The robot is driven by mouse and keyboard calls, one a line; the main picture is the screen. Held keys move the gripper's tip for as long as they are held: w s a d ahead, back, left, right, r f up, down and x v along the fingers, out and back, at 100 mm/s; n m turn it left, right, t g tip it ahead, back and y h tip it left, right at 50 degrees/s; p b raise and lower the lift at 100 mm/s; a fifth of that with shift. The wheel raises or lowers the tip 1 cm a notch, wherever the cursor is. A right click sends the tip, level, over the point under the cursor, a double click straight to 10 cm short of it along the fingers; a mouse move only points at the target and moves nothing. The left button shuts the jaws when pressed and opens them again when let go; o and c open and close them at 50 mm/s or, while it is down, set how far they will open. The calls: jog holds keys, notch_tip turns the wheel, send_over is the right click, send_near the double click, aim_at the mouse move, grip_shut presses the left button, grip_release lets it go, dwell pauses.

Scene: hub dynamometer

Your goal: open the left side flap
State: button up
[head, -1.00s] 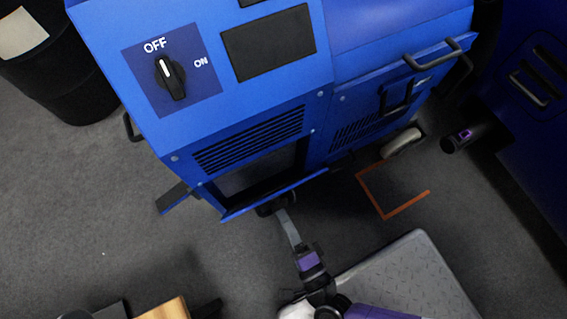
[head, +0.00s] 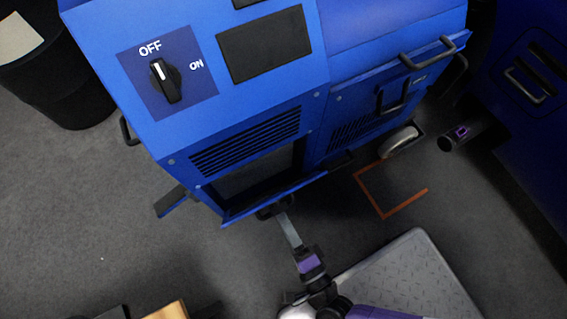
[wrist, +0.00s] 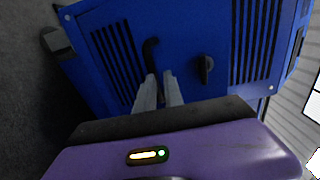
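The blue machine (head: 240,110) fills the upper middle of the head view. I take the blue vented panel (wrist: 185,40) in the wrist view to be the flap. It carries a bent black handle (wrist: 152,50) and a black latch knob (wrist: 206,68). My gripper (wrist: 161,76) points at the panel with a narrow gap between its pale fingers. The left fingertip is at the handle's lower end, and the knob is to the right. Whether they touch is unclear. In the head view my gripper (head: 288,222) is at the machine's lower front, its tips partly hidden.
An OFF/ON switch (head: 166,80) is on the machine's top panel, pointing near OFF. A black bin (head: 55,85) stands at left. An orange floor marking (head: 370,200) lies right of my arm. Another blue cabinet (head: 530,120) is at far right. Grey floor at left is clear.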

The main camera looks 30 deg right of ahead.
jog(key=o, duration=0.4)
jog(key=s, duration=0.3)
jog(key=shift+s, duration=0.4)
jog(key=s, duration=0.2)
jog(key=shift+s+r, duration=0.15)
jog(key=shift+s, duration=0.25)
jog(key=c, duration=0.7)
jog(key=shift+s, duration=0.35)
jog(key=shift+o, duration=0.9)
jog(key=shift+s+r, duration=0.1)
jog(key=shift+s, duration=0.2)
jog(key=o, duration=0.5)
jog(key=shift+s, duration=0.1)
jog(key=s+b, duration=0.4)
jog(key=s, duration=1.3)
